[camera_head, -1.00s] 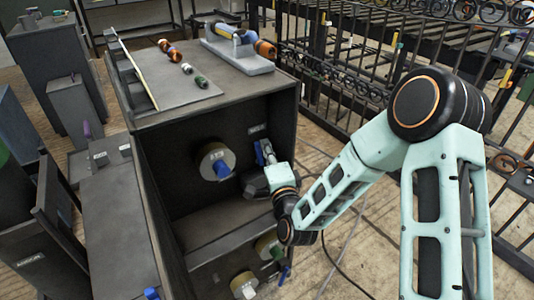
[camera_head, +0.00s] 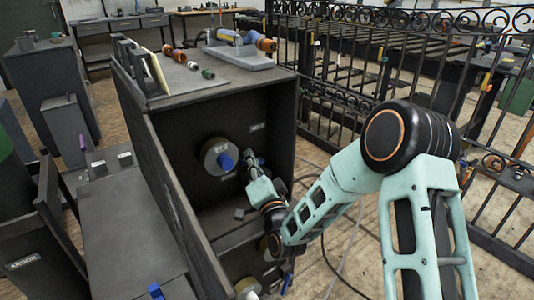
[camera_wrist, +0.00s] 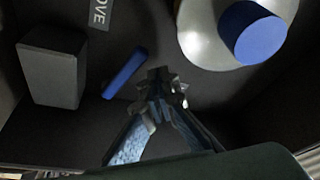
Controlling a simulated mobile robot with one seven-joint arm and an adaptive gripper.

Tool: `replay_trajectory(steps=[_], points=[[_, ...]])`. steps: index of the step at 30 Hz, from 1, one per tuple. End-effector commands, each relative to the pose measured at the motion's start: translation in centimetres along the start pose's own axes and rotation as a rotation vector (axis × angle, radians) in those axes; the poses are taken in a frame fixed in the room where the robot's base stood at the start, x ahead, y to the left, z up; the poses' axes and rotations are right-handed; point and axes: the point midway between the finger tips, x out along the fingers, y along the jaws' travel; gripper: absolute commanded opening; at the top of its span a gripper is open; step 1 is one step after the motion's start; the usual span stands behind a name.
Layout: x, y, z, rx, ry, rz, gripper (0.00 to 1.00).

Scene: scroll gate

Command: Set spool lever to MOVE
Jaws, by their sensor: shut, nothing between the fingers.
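The blue bar (camera_wrist: 125,73) that looks like the spool lever shows in the wrist view, slanted, below a label plate reading "OVE" (camera_wrist: 100,12); its first letter is cut off. My gripper (camera_wrist: 160,78) is shut and empty, its tips just right of the bar; I cannot tell whether they touch. In the head view my gripper (camera_head: 250,160) is inside the dark cabinet, right of a round spool (camera_head: 214,153) with a blue hub (camera_head: 227,162). The spool (camera_wrist: 205,45) is upper right in the wrist view. The lever cannot be made out in the head view.
A grey block (camera_wrist: 50,75) stands left of the bar. The cabinet's side walls (camera_head: 284,120) and lower ledge (camera_head: 215,222) enclose the gripper. Handles and another spool (camera_head: 268,250) sit below. An iron fence (camera_head: 340,110) stands to the right.

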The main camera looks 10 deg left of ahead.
Motion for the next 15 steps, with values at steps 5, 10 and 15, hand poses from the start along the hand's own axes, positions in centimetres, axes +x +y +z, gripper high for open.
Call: replay_trajectory(steps=[5, 10, 15], points=[[0.2, 0.6, 0.6, -0.224, -0.001, -0.078, 0.00], [0.1, 0.8, 1.0, -0.258, 0.001, -0.091, 0.00], [0.0, 0.9, 1.3, -0.256, -0.001, -0.089, 0.00]])
